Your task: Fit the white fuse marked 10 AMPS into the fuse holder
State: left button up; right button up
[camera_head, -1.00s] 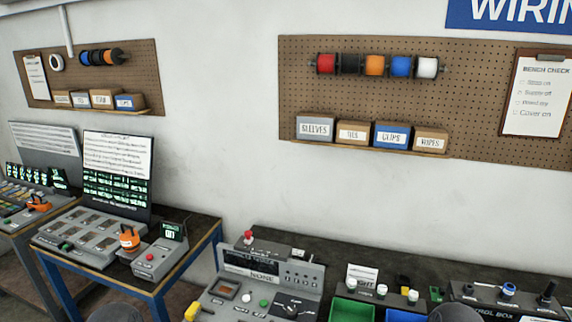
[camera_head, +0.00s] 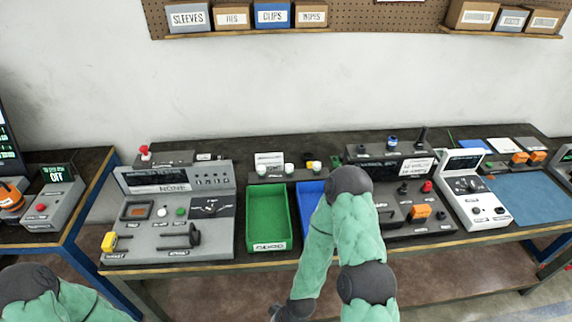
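No fuse with a readable 10 AMPS mark shows. Small white-topped pieces, a left one (camera_head: 289,169) and a right one (camera_head: 313,166), stand on a dark strip behind the trays; they are too small to identify. I cannot tell which part is the fuse holder. The grey test panel (camera_head: 218,243) at the left of the bench carries a display reading NONE, buttons and a black lever. My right arm bends over the blue tray and control box, ending in a dark wrist part at the bottom edge; its fingers are not visible. Only part of my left arm shows, bottom left.
A green tray (camera_head: 268,244) and a partly covered blue tray (camera_head: 306,190) sit mid-bench. A dark control box (camera_head: 395,172) with knobs and a light grey meter (camera_head: 466,160) stand to the right. A blue mat (camera_head: 535,197) lies at far right.

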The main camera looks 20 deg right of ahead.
aim_at(288, 169)
jog(key=z, duration=2.15)
jog(key=u, duration=1.3)
jog(key=l+z, duration=0.1)
jog(key=l, duration=0.3)
jog(key=i+l, duration=0.15)
jog(key=l, duration=0.3)
jog(key=l+z, duration=0.15)
jog(key=l, duration=0.25)
jog(key=i+l, duration=0.15)
jog(key=l, duration=0.25)
jog(key=z, duration=0.05)
